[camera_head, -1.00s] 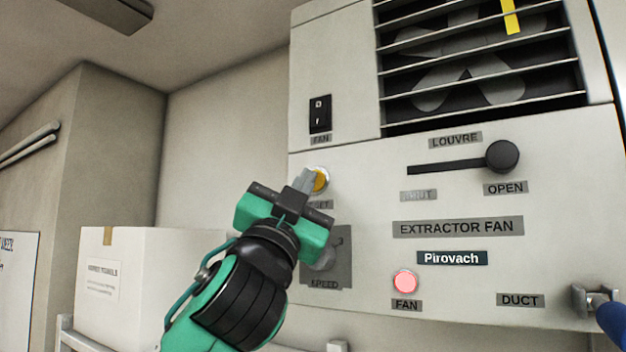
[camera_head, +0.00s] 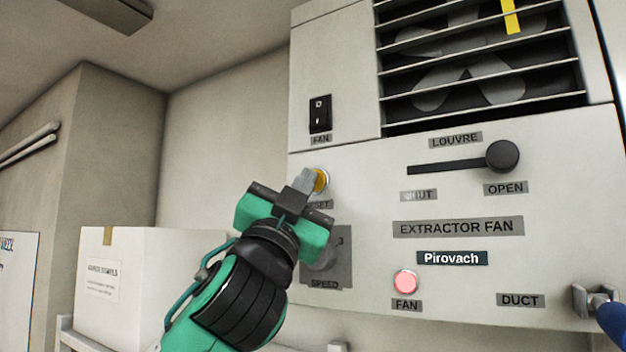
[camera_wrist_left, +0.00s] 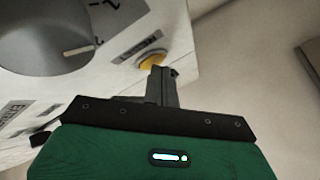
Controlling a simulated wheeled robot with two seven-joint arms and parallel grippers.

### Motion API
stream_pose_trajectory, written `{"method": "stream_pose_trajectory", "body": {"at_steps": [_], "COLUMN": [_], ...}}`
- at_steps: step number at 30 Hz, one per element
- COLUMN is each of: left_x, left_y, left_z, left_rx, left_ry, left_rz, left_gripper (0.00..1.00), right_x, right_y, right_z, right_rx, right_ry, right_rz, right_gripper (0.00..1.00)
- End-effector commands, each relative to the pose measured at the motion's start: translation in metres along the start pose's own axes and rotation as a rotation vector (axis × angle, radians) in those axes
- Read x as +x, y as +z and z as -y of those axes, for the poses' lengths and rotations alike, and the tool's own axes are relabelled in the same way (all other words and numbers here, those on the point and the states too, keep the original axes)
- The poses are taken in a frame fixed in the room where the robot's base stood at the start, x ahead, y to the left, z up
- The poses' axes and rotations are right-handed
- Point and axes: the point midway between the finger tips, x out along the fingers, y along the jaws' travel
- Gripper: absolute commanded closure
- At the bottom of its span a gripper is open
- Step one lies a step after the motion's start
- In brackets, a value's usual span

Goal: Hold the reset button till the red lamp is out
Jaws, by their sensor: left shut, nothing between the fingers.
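The yellow reset button (camera_head: 321,180) is on the left side of the extractor fan's panel, partly hidden behind my left fingertips. My left gripper (camera_head: 305,181) is shut and empty, its tips at the button. In the left wrist view the button (camera_wrist_left: 152,59) shows just beyond the shut fingertips (camera_wrist_left: 158,72); whether they press it in, I cannot tell. The red lamp (camera_head: 405,282) above the lower FAN label is lit. My right gripper is not in view.
A speed knob (camera_wrist_left: 48,38) sits beside the button, partly behind my left gripper in the head view. The louvre lever (camera_head: 502,156) points to the right, by OPEN. A FAN rocker switch (camera_head: 320,114) is above. A white box (camera_head: 140,285) stands at left.

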Motion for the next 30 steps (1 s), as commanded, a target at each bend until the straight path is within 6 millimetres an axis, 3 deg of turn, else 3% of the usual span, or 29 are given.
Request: {"method": "stream_pose_trajectory", "body": {"at_steps": [30], "left_x": [-0.012], "left_y": [-0.008], "left_z": [0.008], "left_rx": [0.000], "left_ry": [0.000], "left_rz": [0.000], "left_gripper": [1.00], "right_x": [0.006], "right_y": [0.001], "right_z": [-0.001], "right_rx": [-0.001], "right_ry": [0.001], "right_rz": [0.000], "right_gripper": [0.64]}}
